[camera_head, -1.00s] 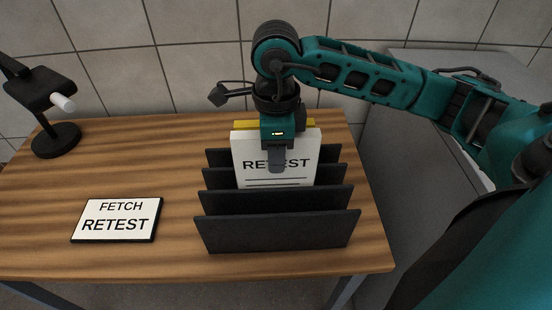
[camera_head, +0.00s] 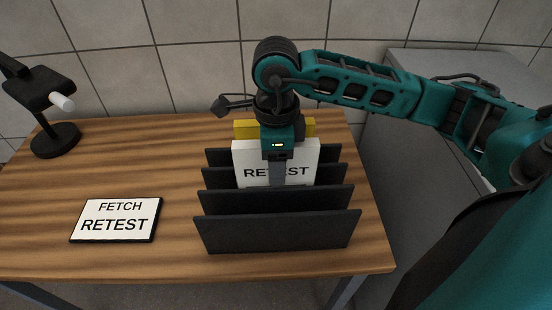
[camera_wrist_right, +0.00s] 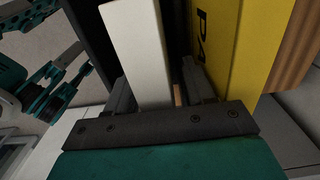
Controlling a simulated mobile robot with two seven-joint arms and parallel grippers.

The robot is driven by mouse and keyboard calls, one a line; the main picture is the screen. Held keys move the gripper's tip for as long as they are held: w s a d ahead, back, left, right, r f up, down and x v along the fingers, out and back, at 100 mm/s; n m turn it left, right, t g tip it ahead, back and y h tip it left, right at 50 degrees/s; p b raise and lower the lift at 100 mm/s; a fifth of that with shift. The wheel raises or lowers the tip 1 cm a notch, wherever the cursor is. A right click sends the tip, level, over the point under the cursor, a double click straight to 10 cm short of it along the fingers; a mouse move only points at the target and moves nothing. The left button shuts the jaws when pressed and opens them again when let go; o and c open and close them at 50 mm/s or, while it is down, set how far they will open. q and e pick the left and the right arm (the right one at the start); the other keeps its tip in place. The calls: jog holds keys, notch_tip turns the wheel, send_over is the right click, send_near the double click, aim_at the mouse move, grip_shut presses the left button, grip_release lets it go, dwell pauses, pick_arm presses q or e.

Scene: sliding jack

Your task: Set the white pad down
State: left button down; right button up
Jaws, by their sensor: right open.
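The white pad (camera_head: 305,153), printed RETEST, stands upright in a slot of the dark rack (camera_head: 275,232), its lower part hidden behind a divider. My right gripper (camera_head: 277,172) points down over the pad's top edge, with one finger in front of its face. In the right wrist view the white pad (camera_wrist_right: 140,50) lies between the open fingers (camera_wrist_right: 160,92); a gap shows beside it on the yellow pad's side.
A yellow pad (camera_head: 246,128) stands behind the white one, close to my right gripper's rear finger. A sign (camera_head: 116,221) reading FETCH RETEST lies on the wooden table (camera_head: 130,160). A black lamp (camera_head: 56,140) stands at the far left.

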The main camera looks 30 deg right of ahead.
notch_tip(320, 180, up, 12)
jog(key=shift+r+p, duration=0.2)
jog(key=shift+p, duration=0.3)
dwell(0.5)
